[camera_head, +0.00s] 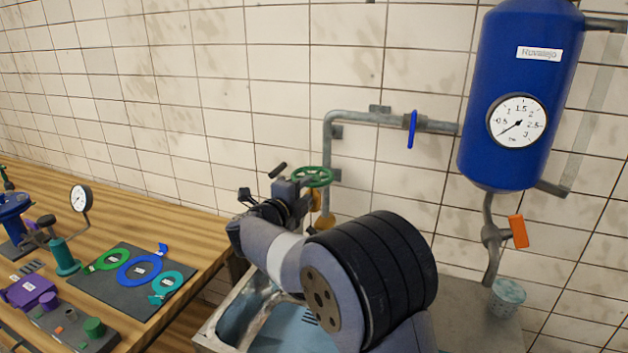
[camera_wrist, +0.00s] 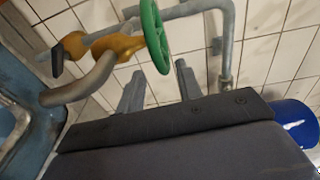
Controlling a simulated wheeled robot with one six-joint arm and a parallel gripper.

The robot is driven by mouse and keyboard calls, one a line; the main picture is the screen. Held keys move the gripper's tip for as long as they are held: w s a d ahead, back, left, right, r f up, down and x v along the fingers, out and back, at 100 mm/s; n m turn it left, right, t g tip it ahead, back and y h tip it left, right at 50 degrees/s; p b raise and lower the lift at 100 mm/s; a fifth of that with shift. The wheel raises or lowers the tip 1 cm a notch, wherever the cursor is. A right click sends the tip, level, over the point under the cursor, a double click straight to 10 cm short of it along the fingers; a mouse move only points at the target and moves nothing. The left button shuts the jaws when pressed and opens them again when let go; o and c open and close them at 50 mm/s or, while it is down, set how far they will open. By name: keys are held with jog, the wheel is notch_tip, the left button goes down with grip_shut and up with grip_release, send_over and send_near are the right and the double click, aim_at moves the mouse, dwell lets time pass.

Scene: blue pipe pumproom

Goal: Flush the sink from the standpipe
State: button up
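A green handwheel (camera_head: 313,176) sits on a brass valve body (camera_head: 322,223) at the grey standpipe (camera_head: 328,140) on the tiled wall. The sink (camera_head: 230,310) is below, partly hidden by my arm. In the wrist view the wheel (camera_wrist: 155,35) is edge-on, its lower rim appearing between my two fingertips. The brass body (camera_wrist: 118,47) and grey spout (camera_wrist: 80,87) lie to the left. My gripper (camera_wrist: 160,80) is open, with a gap between its fingers. I cannot tell whether either finger touches the wheel. In the head view my gripper (camera_head: 284,192) is beside the wheel.
A blue lever (camera_head: 411,130) hangs down on the pipe to the blue tank (camera_head: 520,90) with its gauge (camera_head: 517,122). Below are an orange handle (camera_head: 518,231) and a small bucket (camera_head: 507,293). A wooden bench (camera_head: 180,225) at left holds fittings and a dark mat (camera_head: 125,300) with rings.

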aim_at(311, 187)
jog(key=p+x, duration=0.1)
jog(key=x, duration=0.5)
jog(key=shift+c, duration=0.2)
grip_shut()
